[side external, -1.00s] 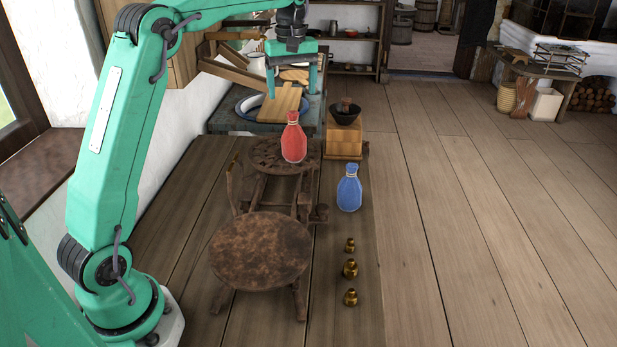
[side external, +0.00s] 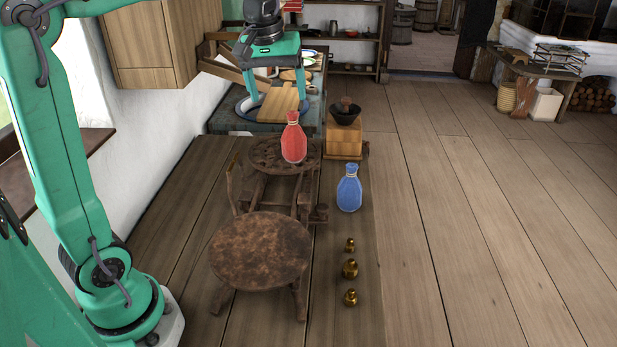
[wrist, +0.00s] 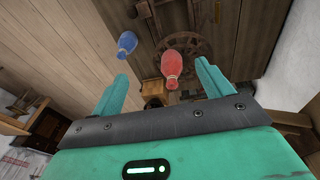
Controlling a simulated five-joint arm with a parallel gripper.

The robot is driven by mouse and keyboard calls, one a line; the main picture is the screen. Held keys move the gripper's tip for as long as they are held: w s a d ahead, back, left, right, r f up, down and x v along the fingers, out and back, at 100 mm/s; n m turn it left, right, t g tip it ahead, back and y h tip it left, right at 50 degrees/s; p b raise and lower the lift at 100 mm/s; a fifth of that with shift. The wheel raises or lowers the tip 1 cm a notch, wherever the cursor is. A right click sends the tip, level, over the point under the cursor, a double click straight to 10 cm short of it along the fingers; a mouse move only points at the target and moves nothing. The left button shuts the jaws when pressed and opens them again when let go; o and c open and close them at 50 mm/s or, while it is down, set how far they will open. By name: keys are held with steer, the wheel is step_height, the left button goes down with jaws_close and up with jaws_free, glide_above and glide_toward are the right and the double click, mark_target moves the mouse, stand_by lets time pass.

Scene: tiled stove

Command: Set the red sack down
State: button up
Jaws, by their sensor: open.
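The red sack (side external: 293,140) stands upright on the far round wooden plate (side external: 262,157) of a dark wooden scale-like stand. It also shows in the wrist view (wrist: 171,66), beyond the fingertips and clear of them. My gripper (side external: 276,94) is open and empty, above and behind the sack to the left, over the cutting board. Its two fingers also show wide apart in the wrist view (wrist: 163,77). The blue sack (side external: 349,189) stands on the wooden surface to the right of the stand.
The near round plate (side external: 260,250) is empty. Several small brass weights (side external: 350,269) stand in a line to its right. A wooden box (side external: 344,140) with a dark bowl (side external: 345,113) stands behind the blue sack. A cutting board (side external: 280,102) lies at the back. Floor at right is clear.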

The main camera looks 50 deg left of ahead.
steer(key=s+d+f+m+t, duration=0.1)
steer(key=s+d+f+m, duration=0.2)
steer(key=s, duration=0.6)
steer(key=s+d+f+m+t, duration=0.2)
steer(key=s+d+f+m, duration=0.2)
steer(key=s, duration=0.5)
steer(key=shift+d+f+m, duration=0.15)
steer(key=shift+f+m, duration=0.25)
steer(key=shift+m, duration=0.2)
steer(key=shift+s, duration=0.1)
